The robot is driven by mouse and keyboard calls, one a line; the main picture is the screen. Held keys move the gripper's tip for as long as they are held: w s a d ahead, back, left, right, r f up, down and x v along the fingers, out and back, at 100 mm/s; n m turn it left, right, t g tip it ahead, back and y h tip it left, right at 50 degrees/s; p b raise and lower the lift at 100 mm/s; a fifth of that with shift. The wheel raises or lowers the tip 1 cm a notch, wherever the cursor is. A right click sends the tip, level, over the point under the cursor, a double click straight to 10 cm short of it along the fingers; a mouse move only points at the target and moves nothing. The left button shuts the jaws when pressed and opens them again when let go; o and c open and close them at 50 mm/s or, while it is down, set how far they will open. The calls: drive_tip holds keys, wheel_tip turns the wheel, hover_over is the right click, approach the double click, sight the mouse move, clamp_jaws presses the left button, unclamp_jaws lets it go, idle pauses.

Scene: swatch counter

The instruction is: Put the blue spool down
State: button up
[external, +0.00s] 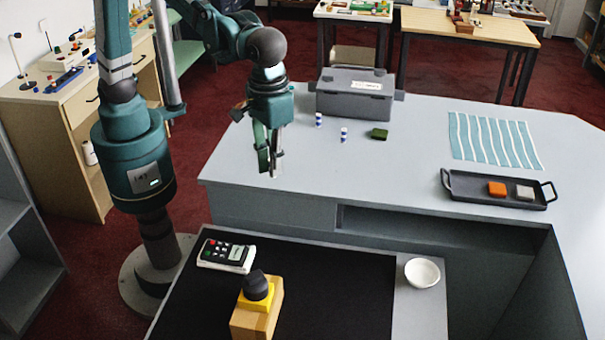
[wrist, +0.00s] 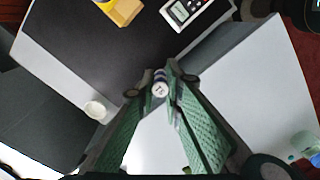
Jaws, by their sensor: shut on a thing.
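My gripper (external: 270,165) is above the near left edge of the pale counter (external: 420,140). In the wrist view, its green fingers are shut on a small spool (wrist: 160,89) at their tips, with a white end and a dark bluish side. The held spool is mostly hidden by the fingers in the external view. Two small blue and white spools, one farther back (external: 318,120) and one nearer (external: 343,134), stand upright on the counter to the right of my gripper, apart from it.
A grey box (external: 355,106) and a green block (external: 379,134) are on the counter. A striped cloth (external: 470,155) and a dark tray (external: 460,188) are at right. A white bowl (external: 422,272), keypad (external: 227,253) and yellow-black button (external: 257,290) are on the lower surface in front.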

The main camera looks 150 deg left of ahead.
drive_tip(key=w+d+b, duration=0.1)
drive_tip(key=w+d, duration=0.1)
drive_tip(key=d, duration=0.3)
hover_over(267, 271)
wheel_tip(267, 271, down, 22)
drive_tip(key=shift+r, duration=0.15)
idle(0.4)
drive_tip(key=shift+f+b, duration=0.4)
drive_tip(key=shift+f, duration=2.7)
drive_tip(key=shift+w, duration=0.1)
drive_tip(key=shift+f, duration=1.9)
drive_tip(key=shift+f+b, duration=0.15)
drive_tip(key=shift+b, duration=0.3)
drive_tip(key=o, duration=0.7)
drive_tip(key=shift+c, duration=0.2)
